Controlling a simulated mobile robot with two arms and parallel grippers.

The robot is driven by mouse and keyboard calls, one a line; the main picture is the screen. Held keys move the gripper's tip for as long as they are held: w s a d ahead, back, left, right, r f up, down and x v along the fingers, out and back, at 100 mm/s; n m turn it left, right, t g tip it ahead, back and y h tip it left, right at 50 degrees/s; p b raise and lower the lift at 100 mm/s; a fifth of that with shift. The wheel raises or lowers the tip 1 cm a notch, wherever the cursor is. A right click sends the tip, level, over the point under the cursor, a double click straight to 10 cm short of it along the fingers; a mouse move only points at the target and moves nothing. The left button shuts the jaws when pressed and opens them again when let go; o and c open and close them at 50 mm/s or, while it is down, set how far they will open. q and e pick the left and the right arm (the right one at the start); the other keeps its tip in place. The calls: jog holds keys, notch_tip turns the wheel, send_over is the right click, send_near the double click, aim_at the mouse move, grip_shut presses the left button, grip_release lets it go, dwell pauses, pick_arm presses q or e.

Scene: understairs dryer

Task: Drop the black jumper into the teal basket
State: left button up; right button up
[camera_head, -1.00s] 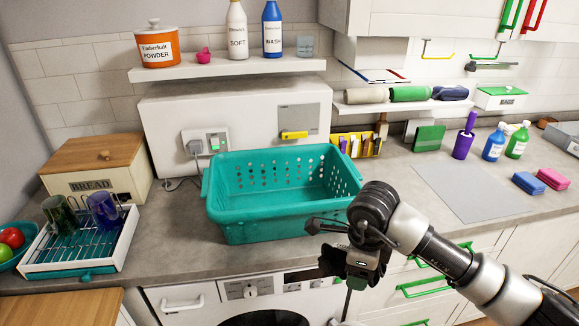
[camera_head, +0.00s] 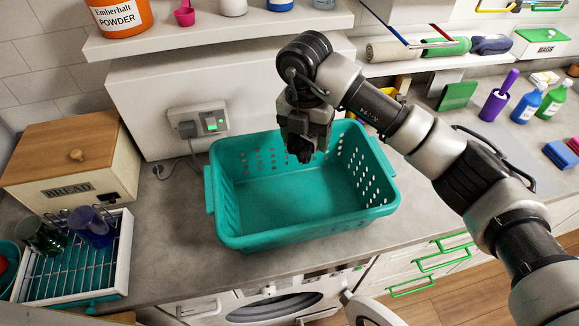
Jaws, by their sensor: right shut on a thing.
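The teal basket (camera_head: 310,229) stands upright on the grey worktop, and the floor and walls I can see inside it are bare. My right gripper (camera_head: 303,150) points down over the basket's back part. It is shut on the black jumper, of which only a small dark patch shows at the fingertips; the dark gripper hides the rest, and its exact outline is hard to tell. My left gripper is not in view.
The bread box (camera_head: 75,160) and a dish rack (camera_head: 75,265) with mugs stand left of the basket. A shelf (camera_head: 215,35) with bottles and a powder tub overhangs behind. Below the worktop is a white machine (camera_head: 262,300). Worktop is clear in front of the basket.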

jog(key=shift+w+a+r+m, duration=0.1)
jog(key=shift+a+r+m, duration=0.1)
jog(key=shift+m, duration=0.1)
jog(key=shift+d, duration=0.1)
jog(key=shift+s+d+f+b, duration=0.1)
jog(key=shift+s+f+b, duration=0.25)
jog(key=shift+f, duration=0.2)
notch_tip(320, 180, down, 5)
jog(key=shift+w+r+b, duration=0.15)
jog(key=shift+b, duration=1.05)
jog(key=o, duration=1.1)
jog(key=shift+c, duration=0.2)
